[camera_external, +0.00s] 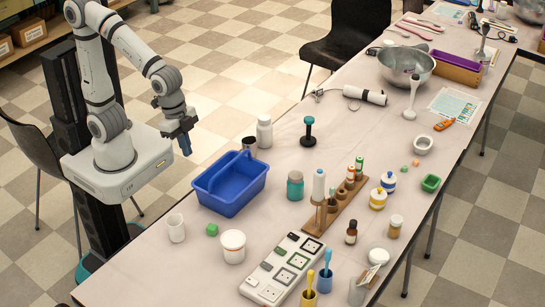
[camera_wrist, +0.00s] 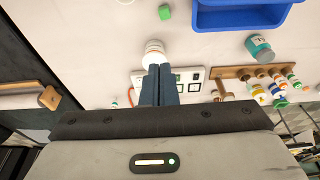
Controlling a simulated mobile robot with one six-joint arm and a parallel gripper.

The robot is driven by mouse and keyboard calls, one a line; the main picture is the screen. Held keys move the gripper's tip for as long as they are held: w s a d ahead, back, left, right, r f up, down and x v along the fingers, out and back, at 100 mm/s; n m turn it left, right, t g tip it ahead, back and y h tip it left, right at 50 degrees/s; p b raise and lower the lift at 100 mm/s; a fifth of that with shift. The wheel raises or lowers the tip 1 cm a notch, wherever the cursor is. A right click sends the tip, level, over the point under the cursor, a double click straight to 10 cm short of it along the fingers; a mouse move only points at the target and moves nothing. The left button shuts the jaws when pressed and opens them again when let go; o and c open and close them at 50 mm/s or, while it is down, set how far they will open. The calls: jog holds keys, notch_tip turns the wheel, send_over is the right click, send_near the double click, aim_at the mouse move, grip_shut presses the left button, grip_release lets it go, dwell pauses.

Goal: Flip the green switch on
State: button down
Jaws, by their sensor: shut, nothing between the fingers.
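A white switch panel (camera_external: 274,286) lies on the table's near part, with square sockets and a row of small rocker switches. One rocker looks green (camera_external: 280,250); whether it is on or off is too small to tell. My gripper (camera_external: 186,150) is shut and empty, pointing down beyond the table's left edge, well away from the panel. Its closed blue-grey fingers also show in the wrist view (camera_wrist: 158,72).
A blue bin (camera_external: 226,207), a white tub (camera_external: 232,260), a white mug (camera_external: 176,228) and a green cube (camera_external: 212,229) stand left of the panel. A wooden rack (camera_external: 337,210) with bottles stands behind it. Cups with toothbrushes (camera_external: 308,299) stand close on its right.

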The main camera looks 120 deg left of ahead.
jog(key=w+a+f+p, duration=0.2)
jog(key=w+p, duration=0.1)
jog(key=w, duration=1)
jog(key=p, duration=0.3)
send_over(277, 248)
jog(key=s, duration=0.3)
jog(key=s+f+x, duration=0.1)
jog(key=s+x, duration=0.1)
jog(key=x, duration=0.8)
jog(key=shift+w+r, duration=0.15)
jog(key=shift+r, duration=0.2)
jog(key=p+x, duration=0.1)
jog(key=x, duration=0.3)
jog(key=p+x, duration=0.1)
jog(key=x, duration=0.3)
jog(key=p+x, duration=0.1)
jog(key=x, duration=0.3)
jog(key=shift+s+f+p, duration=0.3)
jog(key=shift+s+p, duration=0.05)
jog(key=shift+p, duration=0.05)
jog(key=shift+s+f, duration=0.1)
jog(key=shift+f, duration=0.6)
